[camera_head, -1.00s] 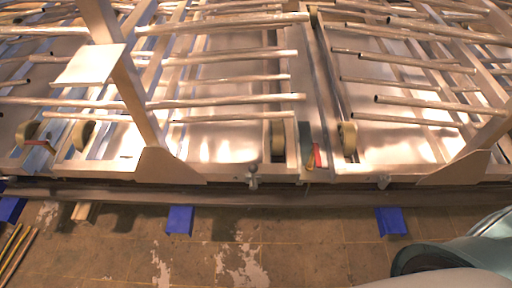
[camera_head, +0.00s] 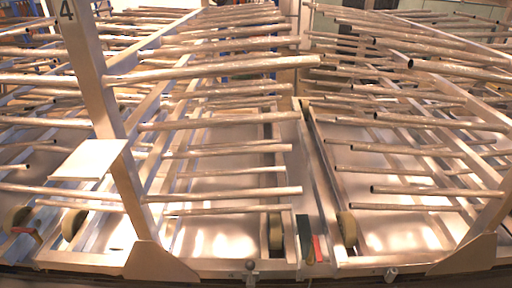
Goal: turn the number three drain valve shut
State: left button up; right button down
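No valve marked three can be read. A small metal fitting with a round knob (camera_head: 250,266) sits on the front rail, low in the middle of the head view, and could be a drain valve. A second small pale fitting (camera_head: 391,274) is on the same rail further right. Both are too small to tell whether they are open or shut. Neither of my grippers is in view.
Metal racks with rows of pipes (camera_head: 210,73) fill the view, many pipe ends pointing towards me. A slanted post (camera_head: 93,75) bears a 4. A pale plate (camera_head: 89,160) juts from it. Red (camera_head: 317,248) and dark green (camera_head: 304,238) pieces stand by the front rail.

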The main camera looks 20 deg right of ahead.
aim_at(317, 247)
jog(key=k+z, duration=0.2)
jog(key=z, duration=0.85)
